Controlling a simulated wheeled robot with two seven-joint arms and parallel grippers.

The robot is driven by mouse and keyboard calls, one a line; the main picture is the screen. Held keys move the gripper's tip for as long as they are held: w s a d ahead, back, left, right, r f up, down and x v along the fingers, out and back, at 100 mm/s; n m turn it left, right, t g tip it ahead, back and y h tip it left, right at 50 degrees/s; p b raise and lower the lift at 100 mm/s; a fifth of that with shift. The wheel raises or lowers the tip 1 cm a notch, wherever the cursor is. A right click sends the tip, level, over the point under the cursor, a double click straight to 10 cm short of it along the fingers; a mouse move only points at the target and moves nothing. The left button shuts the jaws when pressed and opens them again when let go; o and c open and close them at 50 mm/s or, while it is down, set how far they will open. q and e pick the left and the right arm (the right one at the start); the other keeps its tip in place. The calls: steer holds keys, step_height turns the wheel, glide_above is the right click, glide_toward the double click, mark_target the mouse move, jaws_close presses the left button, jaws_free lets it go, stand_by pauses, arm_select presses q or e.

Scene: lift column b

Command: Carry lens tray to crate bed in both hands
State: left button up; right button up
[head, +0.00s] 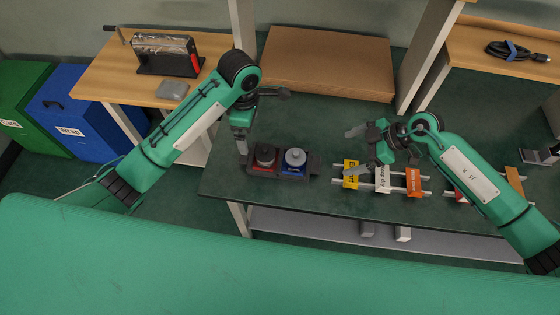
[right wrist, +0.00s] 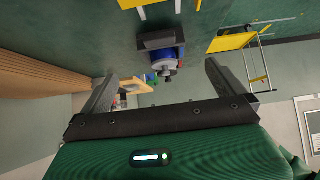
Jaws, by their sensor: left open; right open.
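The lens tray (head: 308,174) is a dark, narrow tray on the dark green table. It holds a red-based round piece (head: 265,158) and a blue-based one (head: 294,161). In the right wrist view the tray (right wrist: 155,41) shows beyond my fingers. My left gripper (head: 243,148) is open, pointing down close to the tray's left end; I cannot tell whether it touches. My right gripper (head: 357,151) is open and empty, apart from the tray to its right, above the labelled blocks. A flat brown cardboard box (head: 325,62) lies at the back; I cannot tell whether it is the crate bed.
Labelled yellow (head: 350,180), white (head: 382,185) and orange (head: 414,188) blocks sit on rails right of the tray. Posts (head: 420,60) rise behind. A wooden side table (head: 120,75) and blue bin (head: 70,115) stand left. The table's front middle is clear.

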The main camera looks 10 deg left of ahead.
mark_target(253, 155)
arm_select(q)
step_height(253, 155, down, 14)
steer(key=shift+r, duration=0.1)
arm_select(e)
steer(key=x, duration=1.3)
steer(key=shift+a+f, duration=0.25)
steer(key=shift+a, duration=0.05)
arm_select(q)
steer(key=c, duration=0.7)
arm_select(e)
steer(key=c, duration=0.7)
